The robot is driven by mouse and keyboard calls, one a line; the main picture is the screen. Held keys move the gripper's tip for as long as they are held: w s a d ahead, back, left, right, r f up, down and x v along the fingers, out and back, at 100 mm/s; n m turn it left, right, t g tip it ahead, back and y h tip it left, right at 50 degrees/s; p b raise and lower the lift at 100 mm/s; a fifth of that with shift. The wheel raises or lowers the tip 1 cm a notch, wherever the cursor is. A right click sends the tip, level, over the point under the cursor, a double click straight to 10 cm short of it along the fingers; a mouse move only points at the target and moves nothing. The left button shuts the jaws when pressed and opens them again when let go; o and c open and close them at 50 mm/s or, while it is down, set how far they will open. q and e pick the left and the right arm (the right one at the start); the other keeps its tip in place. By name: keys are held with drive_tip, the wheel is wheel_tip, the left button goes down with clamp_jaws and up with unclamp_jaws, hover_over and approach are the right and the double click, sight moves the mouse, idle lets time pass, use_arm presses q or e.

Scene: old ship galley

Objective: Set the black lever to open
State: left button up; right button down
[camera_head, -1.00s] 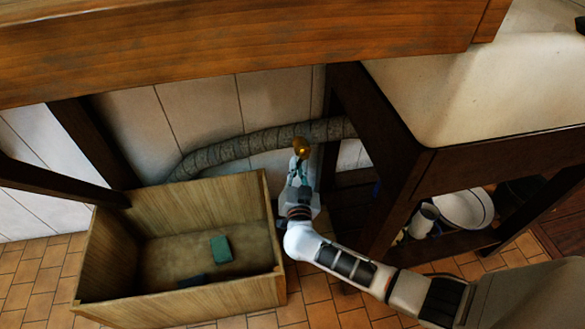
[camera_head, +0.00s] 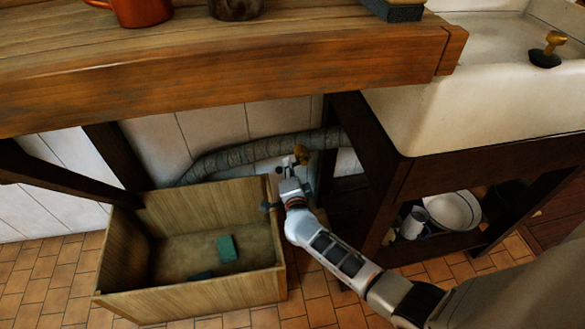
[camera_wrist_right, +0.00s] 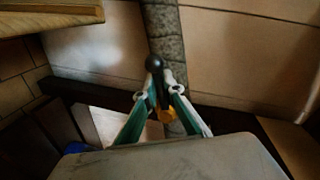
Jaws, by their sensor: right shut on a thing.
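The black lever (camera_wrist_right: 154,63) shows its round knob in the right wrist view, between the tips of my right gripper (camera_wrist_right: 161,80). The gripper is shut on the lever. Brass-coloured metal (camera_wrist_right: 167,115) shows between the fingers, below the knob. In the head view my right gripper (camera_head: 290,178) is just below and left of the brass fitting (camera_head: 301,154) at the grey wrapped pipe (camera_head: 245,150). The lever cannot be made out clearly in the head view. My left gripper is not in view.
A wooden crate (camera_head: 190,299) with a green block (camera_head: 226,249) stands left of my right arm. The thick wooden counter (camera_head: 220,85) overhangs the pipe. The sink (camera_head: 470,90) and its dark frame stand to the right, with a white bowl (camera_head: 454,210) on the shelf below.

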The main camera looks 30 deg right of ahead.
drive_tip(key=shift+a+r+m+y+p, duration=0.15)
drive_tip(key=shift+r+m+y+p, duration=0.35)
drive_tip(key=shift+m, duration=0.6)
drive_tip(key=shift+r, duration=0.1)
drive_tip(key=c, duration=2.2)
unclamp_jaws()
drive_tip(key=shift+o, duration=0.2)
